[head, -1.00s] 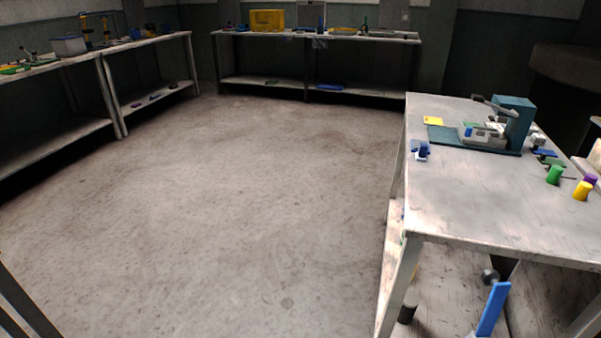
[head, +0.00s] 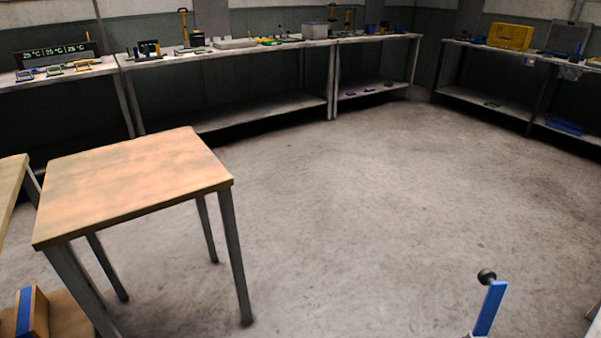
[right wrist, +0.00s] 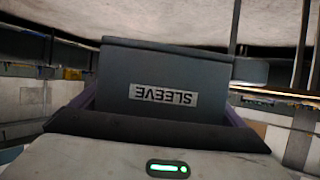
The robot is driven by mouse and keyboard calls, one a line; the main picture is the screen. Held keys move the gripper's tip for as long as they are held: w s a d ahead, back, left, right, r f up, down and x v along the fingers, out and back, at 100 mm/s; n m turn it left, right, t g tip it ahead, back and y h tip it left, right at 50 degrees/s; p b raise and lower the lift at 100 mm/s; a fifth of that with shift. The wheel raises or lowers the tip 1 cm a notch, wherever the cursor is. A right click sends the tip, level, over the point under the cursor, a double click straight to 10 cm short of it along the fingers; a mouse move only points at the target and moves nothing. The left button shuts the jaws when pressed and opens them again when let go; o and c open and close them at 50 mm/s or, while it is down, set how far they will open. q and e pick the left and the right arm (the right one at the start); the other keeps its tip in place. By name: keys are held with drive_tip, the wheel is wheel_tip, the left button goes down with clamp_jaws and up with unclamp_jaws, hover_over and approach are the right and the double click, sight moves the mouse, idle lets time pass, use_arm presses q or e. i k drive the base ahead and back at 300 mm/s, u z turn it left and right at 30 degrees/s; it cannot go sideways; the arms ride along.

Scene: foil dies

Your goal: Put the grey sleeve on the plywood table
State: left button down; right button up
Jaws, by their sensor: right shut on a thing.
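The grey sleeve (right wrist: 165,75) fills the middle of the right wrist view, with its "SLEEVE" label upside down. My right gripper (right wrist: 160,118) is shut on it; the sleeve is clear of any table. The plywood table (head: 135,182) stands at the left of the head view, with a bare light-wood top and dark metal legs. The sleeve and right gripper cannot be made out in the head view. My left gripper is not in view.
Another wooden top (head: 10,185) is cut off at the left edge. A brown box with a blue stripe (head: 38,312) is low at the left. Cluttered benches (head: 225,55) line the back wall. A yellow crate (head: 511,36) is at the far right. The middle floor is clear.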

sight(121, 173)
drive_tip(key=i, duration=1.4)
drive_tip(key=u, duration=1.6)
